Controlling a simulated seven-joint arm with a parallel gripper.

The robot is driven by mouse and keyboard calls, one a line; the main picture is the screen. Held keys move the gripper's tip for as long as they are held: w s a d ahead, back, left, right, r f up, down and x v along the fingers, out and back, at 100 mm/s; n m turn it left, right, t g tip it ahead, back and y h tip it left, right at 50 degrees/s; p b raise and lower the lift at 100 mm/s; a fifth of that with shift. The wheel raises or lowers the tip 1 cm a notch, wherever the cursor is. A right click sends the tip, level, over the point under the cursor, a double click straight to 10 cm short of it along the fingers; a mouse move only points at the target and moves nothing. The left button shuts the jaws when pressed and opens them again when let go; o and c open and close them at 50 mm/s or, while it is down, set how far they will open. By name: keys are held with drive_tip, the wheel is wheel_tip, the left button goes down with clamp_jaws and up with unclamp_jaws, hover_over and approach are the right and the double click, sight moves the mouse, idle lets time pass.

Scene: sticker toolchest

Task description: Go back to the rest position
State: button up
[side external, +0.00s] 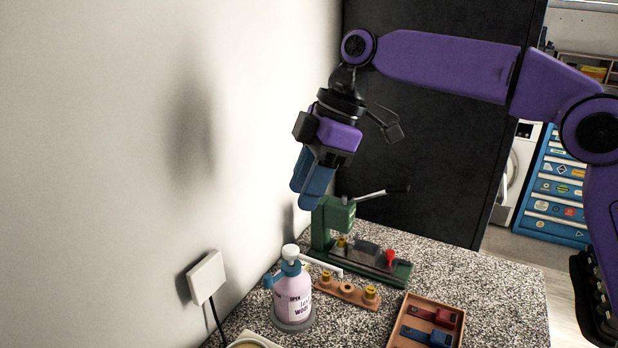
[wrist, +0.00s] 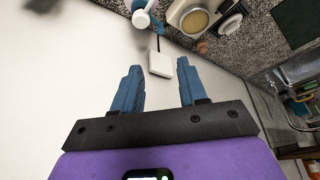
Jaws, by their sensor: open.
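My gripper (side external: 312,186) hangs in the air at the left wall, above the back of the speckled counter, with its blue fingers pointing down. In the wrist view my gripper (wrist: 158,90) shows both blue fingers spread apart with nothing between them. It is open and touches nothing that I can see. In the side view its fingers overlap the top of the green press (side external: 335,222); I cannot tell the exact gap.
A white wall box (side external: 206,277) with a cable is at left. A dark panel (side external: 420,150) rises behind.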

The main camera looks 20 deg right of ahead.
drive_tip(key=shift+d+r, duration=0.2)
drive_tip(key=shift+r, duration=0.15)
idle(0.4)
drive_tip(key=s+d+f+m+h, duration=0.1)
drive_tip(key=s+d+f, duration=0.4)
drive_tip(key=s+d, duration=0.5)
drive_tip(key=s+d+f+m+h, duration=0.1)
drive_tip(key=s+d+f, duration=0.4)
drive_tip(key=s+d, duration=0.5)
drive_tip(key=s+d+f+m+h, duration=0.2)
drive_tip(key=s+d+f, duration=0.3)
drive_tip(key=s+d, duration=0.5)
drive_tip(key=d+m, duration=0.1)
drive_tip(key=d, duration=0.2)
drive_tip(key=shift+s+d, duration=0.15)
drive_tip(key=shift+d, duration=0.25)
